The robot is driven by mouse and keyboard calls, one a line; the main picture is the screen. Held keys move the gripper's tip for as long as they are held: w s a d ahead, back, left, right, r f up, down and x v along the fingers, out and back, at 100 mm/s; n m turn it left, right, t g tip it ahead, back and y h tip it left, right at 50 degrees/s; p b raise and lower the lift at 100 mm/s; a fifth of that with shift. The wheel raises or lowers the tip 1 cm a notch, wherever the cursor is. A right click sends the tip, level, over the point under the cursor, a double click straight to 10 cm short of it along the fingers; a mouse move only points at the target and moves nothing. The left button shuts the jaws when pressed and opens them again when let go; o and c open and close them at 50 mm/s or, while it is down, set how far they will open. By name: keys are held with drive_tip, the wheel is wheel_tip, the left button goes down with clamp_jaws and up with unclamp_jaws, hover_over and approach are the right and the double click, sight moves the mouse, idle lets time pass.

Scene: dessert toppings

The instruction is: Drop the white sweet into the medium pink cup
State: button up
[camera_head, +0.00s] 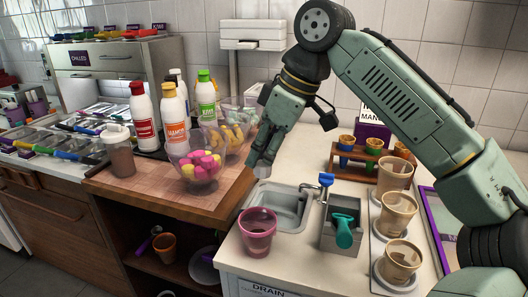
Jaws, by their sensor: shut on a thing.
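My gripper (265,162) points down above the left edge of the sink. It is shut on a small pale thing at its fingertips, which looks like the white sweet (262,172). A pink, see-through cup (257,232) stands upright on the white counter, below my gripper and nearer the camera. My gripper is clear of the cup. Only one pink cup is plain to see, so I cannot compare its size. A clear bowl (197,172) of pink and yellow sweets stands left of my gripper on the wooden board.
A sink (292,207) with a tap lies behind the pink cup. A grey box (342,232) with a green scoop stands to its right. Several tan cups (398,212) line the right side. Sauce bottles (175,115) stand behind the bowls.

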drive_tip(key=shift+s+d+f, duration=0.1)
drive_tip(key=shift+s+d, duration=0.25)
drive_tip(key=shift+f, duration=0.15)
wheel_tip(320, 180, down, 6)
drive_tip(key=b, duration=0.6)
drive_tip(key=shift+r, duration=0.2)
drive_tip(key=o, duration=1)
